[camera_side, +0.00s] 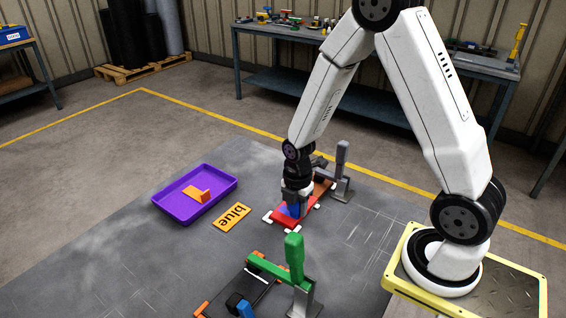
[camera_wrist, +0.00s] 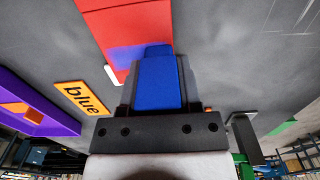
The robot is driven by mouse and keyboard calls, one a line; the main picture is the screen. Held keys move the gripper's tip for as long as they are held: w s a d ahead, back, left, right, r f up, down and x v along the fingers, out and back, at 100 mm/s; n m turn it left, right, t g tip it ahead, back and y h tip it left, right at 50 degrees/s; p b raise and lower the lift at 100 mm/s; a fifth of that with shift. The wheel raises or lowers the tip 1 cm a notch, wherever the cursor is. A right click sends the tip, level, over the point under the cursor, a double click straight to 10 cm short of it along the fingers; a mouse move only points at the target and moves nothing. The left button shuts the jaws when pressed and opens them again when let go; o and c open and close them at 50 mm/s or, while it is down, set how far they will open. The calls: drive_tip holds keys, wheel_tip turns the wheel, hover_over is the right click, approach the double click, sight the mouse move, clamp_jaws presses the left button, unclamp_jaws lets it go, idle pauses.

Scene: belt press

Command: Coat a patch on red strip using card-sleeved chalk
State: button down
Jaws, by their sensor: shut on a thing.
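The red strip (camera_side: 283,219) lies on the grey work surface in the side view, with white pieces at its edges. It runs up the top left of the wrist view (camera_wrist: 128,28). My gripper (camera_side: 294,204) points down over the strip and is shut on the blue chalk (camera_wrist: 158,82). The chalk's end is at the strip; I cannot tell whether it touches. A blue patch (camera_wrist: 124,58) shows on the red beside the chalk. The chalk's sleeve cannot be told apart, and the fingers hide part of the strip.
An orange card reading "blue" (camera_side: 232,217) lies left of the strip. A purple tray (camera_side: 168,205) holds an orange piece (camera_side: 197,193). A grey-handled clamp (camera_side: 342,170) stands behind the strip; a green-handled clamp (camera_side: 294,258) stands in front. Bare surface lies to the right.

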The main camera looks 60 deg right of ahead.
drive_tip(key=shift+s, duration=0.5)
drive_tip(key=shift+s+r, duration=0.15)
drive_tip(key=shift+r, duration=3.9)
drive_tip(key=shift+a, duration=0.1)
